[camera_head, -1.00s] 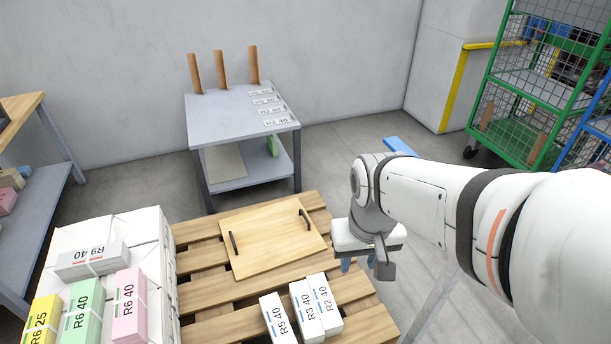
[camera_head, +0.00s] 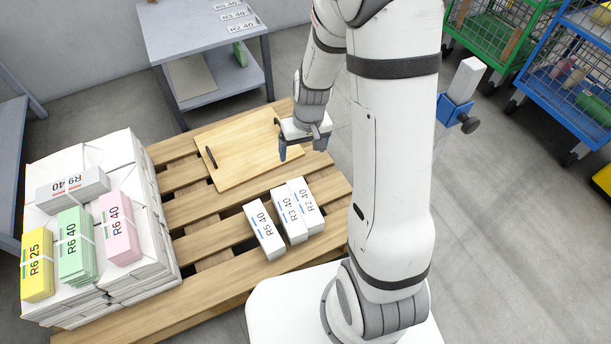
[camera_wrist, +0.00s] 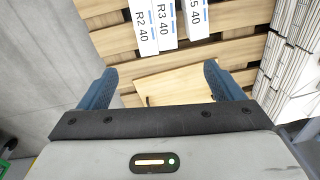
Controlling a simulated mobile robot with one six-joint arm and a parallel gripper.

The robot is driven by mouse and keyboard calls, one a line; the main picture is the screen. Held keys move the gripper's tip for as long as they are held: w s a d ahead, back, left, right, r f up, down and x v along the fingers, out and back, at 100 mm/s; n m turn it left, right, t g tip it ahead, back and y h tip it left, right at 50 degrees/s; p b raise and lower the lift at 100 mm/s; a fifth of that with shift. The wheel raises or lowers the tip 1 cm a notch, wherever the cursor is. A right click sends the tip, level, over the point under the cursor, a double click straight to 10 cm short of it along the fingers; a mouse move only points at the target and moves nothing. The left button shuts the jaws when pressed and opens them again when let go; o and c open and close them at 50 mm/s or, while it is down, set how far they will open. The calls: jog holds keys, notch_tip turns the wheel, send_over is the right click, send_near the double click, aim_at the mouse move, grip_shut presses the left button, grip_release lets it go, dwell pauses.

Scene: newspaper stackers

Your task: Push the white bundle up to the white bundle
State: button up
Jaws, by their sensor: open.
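Three white bundles lie on the wooden pallet in the head view: R5 40 (camera_head: 264,231), R3 40 (camera_head: 289,216) and R2 40 (camera_head: 306,206). R3 40 and R2 40 lie close side by side; R5 40 is left of them with a narrow gap to R3 40. In the wrist view R2 40 (camera_wrist: 145,20), R3 40 (camera_wrist: 166,25) and R5 40 (camera_wrist: 198,18) show at the top, partly cut off. My gripper (camera_head: 302,148) is open and empty, above the right end of the wooden board, apart from the bundles. Its blue fingers (camera_wrist: 160,85) also show in the wrist view.
The wooden board (camera_head: 238,160) with dark handles lies on the pallet (camera_head: 205,211). A white stack (camera_head: 150,225) at left bears grey R9 40, yellow R6 25, green R6 40 and pink R6 40 bundles. A grey table (camera_head: 190,38) stands behind; wire carts (camera_head: 560,75) stand at right.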

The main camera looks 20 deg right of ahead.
notch_tip(320, 180, down, 14)
jog(key=w, duration=0.3)
jog(key=h, duration=0.1)
send_near(309, 211)
jog(key=shift+w+d+n+g, duration=0.1)
jog(key=shift+w+n+g, duration=0.2)
jog(key=shift+w+g, duration=0.15)
notch_tip(309, 211, down, 8)
jog(key=b, duration=0.7)
jog(key=shift+r, duration=0.15)
